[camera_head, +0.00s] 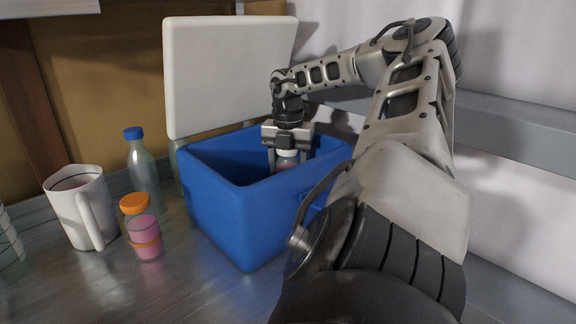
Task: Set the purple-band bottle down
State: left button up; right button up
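A bottle with a white cap and a pinkish body (287,162) is inside the blue box (222,206), partly hidden by the box's near wall. Its band cannot be made out clearly. My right gripper (287,167) points straight down into the box, with one finger on each side of this bottle, and appears shut on it. The bottle looks upright. Its base is hidden, so I cannot tell whether it touches the box floor. My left gripper is not in view.
The box's white lid (230,72) stands open behind it. Left of the box are a pink jar with an orange band (146,240), an orange-lidded jar (134,204), a blue-capped bottle (142,165) and a white mug (76,215). A grey ledge (500,125) runs along the right.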

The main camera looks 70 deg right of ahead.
jog(key=o, duration=1.2)
jog(key=shift+r, duration=0.4)
notch_tip(320, 180, up, 11)
jog(key=shift+r+p, duration=0.15)
jog(key=shift+p, duration=0.55)
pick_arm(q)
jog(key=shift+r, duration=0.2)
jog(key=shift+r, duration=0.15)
